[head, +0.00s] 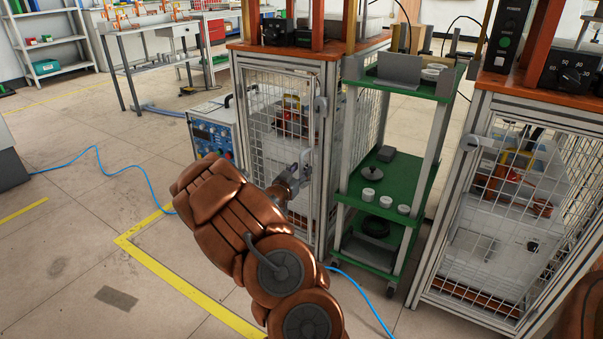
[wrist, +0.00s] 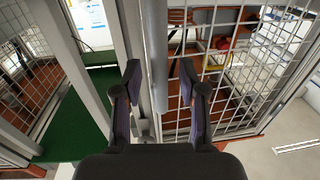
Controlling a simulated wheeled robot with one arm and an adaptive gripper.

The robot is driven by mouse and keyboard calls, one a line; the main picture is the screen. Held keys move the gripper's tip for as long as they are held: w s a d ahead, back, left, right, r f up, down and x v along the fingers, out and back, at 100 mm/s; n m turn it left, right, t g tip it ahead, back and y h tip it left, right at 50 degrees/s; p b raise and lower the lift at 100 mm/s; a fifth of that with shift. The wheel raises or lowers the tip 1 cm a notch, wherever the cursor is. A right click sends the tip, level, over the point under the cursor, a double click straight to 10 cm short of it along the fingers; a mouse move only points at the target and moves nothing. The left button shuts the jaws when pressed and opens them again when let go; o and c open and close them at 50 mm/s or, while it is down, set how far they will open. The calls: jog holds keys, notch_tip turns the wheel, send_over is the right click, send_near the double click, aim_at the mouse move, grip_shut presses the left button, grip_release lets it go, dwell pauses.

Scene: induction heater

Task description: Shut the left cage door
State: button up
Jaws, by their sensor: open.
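The left cage door (head: 277,125) is a white wire-mesh panel in a metal frame on the front of the left cage. It looks near the cage front; a remaining gap cannot be judged in the head view. My gripper (head: 303,168) is at the door's right side, below a grey handle-like fitting (head: 321,108). In the wrist view, my gripper (wrist: 158,85) is open, with one finger on each side of a grey upright bar (wrist: 156,50). Contact with the bar is unclear. The door mesh (wrist: 225,60) shows right of the bar.
A green-shelved cart (head: 385,185) stands right of the left cage. A second mesh cage (head: 495,230) is farther right. A blue control box (head: 212,138) stands left of the left cage. A blue cable (head: 100,160) and yellow line (head: 185,285) cross otherwise open floor.

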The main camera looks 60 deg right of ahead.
jog(key=shift+d, duration=0.55)
grip_shut()
dwell(0.5)
